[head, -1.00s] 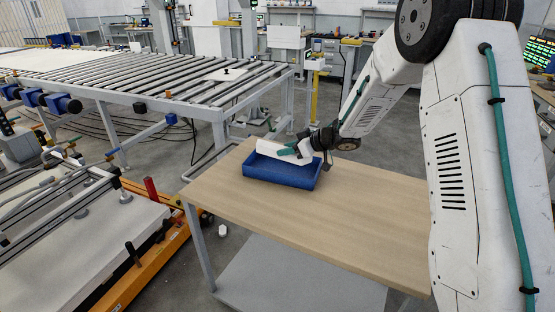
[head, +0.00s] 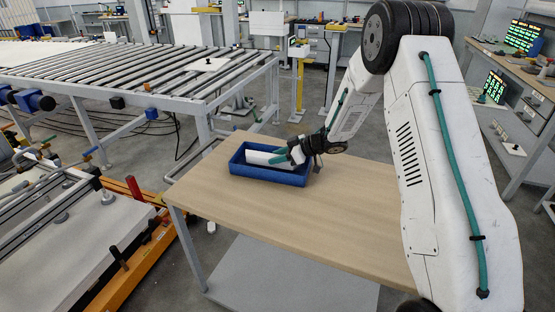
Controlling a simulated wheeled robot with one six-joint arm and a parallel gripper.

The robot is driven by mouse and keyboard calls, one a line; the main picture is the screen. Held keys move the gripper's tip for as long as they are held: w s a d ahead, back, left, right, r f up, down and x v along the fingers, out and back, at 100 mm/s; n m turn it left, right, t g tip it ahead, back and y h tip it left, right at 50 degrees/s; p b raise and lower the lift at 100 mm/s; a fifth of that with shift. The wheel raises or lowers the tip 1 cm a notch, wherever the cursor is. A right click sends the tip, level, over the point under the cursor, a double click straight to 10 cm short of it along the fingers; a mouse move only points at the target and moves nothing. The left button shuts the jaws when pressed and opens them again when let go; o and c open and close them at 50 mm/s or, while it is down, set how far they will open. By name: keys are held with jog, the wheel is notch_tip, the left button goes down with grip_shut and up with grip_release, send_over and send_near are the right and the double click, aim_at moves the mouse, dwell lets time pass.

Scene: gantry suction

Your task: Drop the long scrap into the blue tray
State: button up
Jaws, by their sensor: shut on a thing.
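The blue tray (head: 268,174) stands on the wooden table, near its far left corner. My gripper (head: 281,160) reaches in from the right, low over the tray's right part. It is shut on the long scrap (head: 258,158), a white strip that lies lengthwise within the tray's outline, partly below its rim. I cannot tell whether the scrap touches the tray floor. The gripper's fingers hide the scrap's right end.
The wooden table (head: 290,218) is otherwise bare, with free room in front and to the right of the tray. A roller conveyor (head: 150,75) stands behind on the left. An orange frame (head: 148,262) stands on the floor at left.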

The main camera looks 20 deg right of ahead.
jog(key=shift+f, duration=0.5)
jog(key=shift+f, duration=0.15)
jog(key=o, duration=1.1)
